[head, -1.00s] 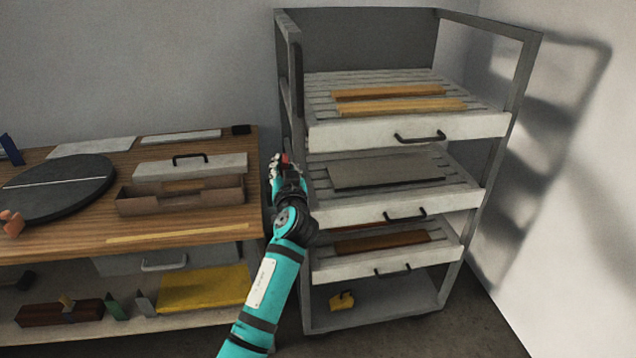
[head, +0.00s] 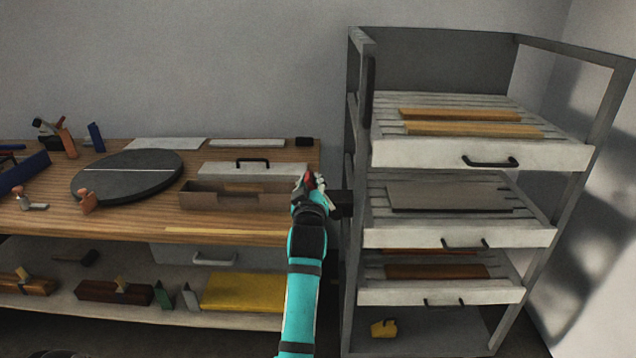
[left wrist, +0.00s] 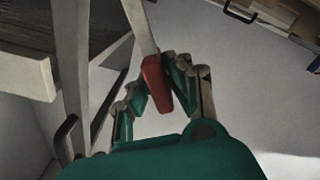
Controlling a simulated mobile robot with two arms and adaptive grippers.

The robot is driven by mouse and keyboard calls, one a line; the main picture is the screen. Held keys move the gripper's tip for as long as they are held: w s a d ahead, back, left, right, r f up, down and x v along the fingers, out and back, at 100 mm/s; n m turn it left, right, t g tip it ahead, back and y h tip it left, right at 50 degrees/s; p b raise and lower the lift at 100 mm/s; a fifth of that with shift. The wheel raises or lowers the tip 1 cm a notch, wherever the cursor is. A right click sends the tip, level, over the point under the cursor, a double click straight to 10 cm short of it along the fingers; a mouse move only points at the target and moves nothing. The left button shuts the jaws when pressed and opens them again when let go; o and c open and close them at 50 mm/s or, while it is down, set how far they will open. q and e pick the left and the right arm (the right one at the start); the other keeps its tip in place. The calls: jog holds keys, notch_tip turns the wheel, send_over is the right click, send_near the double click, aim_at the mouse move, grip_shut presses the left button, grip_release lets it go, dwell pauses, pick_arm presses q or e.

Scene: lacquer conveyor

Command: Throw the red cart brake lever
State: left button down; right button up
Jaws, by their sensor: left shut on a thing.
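The red brake lever (left wrist: 154,84) shows in the left wrist view as a red grip on the end of a pale bar. My left gripper (left wrist: 165,92) is shut on that red grip, with its fingers on both sides of it. In the head view the gripper (head: 314,184) is at the left side of the grey cart (head: 360,190), and a bit of red (head: 308,178) shows between its fingers. Most of the lever is hidden there. My right gripper is not in view.
The cart holds slatted drawers with black handles (head: 490,162). A yellow block (head: 384,328) lies on the cart's bottom shelf.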

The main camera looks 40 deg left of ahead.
pick_arm(q)
jog(key=shift+s+a+f, duration=0.1)
jog(key=shift+a+f, duration=0.05)
dwell(0.4)
jog(key=c, duration=1.3)
grip_release()
notch_tip(320, 180, up, 10)
